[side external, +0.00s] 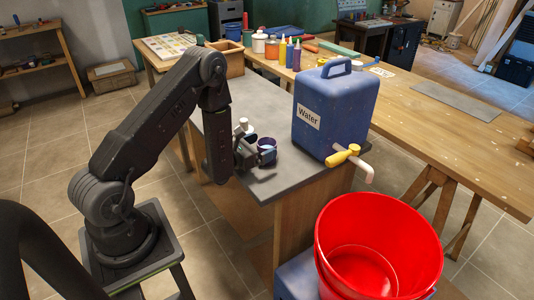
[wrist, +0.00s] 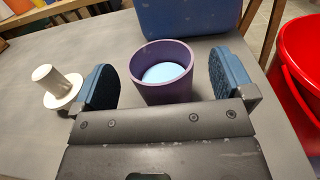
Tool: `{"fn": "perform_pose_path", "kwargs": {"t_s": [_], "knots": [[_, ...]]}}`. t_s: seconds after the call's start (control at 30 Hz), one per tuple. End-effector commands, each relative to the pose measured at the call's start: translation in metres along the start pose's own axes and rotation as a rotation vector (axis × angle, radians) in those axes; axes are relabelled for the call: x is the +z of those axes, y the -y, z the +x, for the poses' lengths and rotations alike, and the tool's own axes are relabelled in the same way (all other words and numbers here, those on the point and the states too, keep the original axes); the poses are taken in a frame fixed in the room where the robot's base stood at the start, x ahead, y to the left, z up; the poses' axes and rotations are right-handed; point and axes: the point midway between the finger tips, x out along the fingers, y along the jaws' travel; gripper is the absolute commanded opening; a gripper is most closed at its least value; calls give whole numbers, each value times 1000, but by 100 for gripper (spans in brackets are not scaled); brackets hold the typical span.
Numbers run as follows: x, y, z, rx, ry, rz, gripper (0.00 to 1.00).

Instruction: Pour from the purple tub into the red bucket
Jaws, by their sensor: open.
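The purple tub (wrist: 162,88) stands upright on the grey tabletop in the wrist view, with something pale blue inside it. My gripper (wrist: 163,82) is open, with one blue-padded finger on each side of the tub and gaps showing on both sides. In the side view the tub (side external: 267,147) stands at my gripper (side external: 251,148), left of the water container. The red bucket (side external: 400,230) stands lower, at the front right beyond the table's corner. Its inside looks empty. Its edge also shows at the right of the wrist view (wrist: 301,62).
A blue water container (side external: 335,110) with a yellow-handled tap (side external: 343,155) stands at the table edge, close behind the tub. A white flanged peg (wrist: 57,84) stands left of my left finger. Bottles and jars (side external: 289,53) stand on the wooden bench behind.

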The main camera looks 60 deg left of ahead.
Motion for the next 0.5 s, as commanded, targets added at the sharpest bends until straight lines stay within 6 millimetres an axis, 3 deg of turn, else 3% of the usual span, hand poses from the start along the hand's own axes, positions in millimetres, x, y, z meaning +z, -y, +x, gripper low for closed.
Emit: {"fn": "perform_pose_path", "kwargs": {"t_s": [0.13, 0.37, 0.5], "knots": [[-1, 0, 15, 0, -1, 1, 100], [-1, 0, 17, 0, -2, 0, 100], [-1, 0, 17, 0, -2, 0, 89]]}}
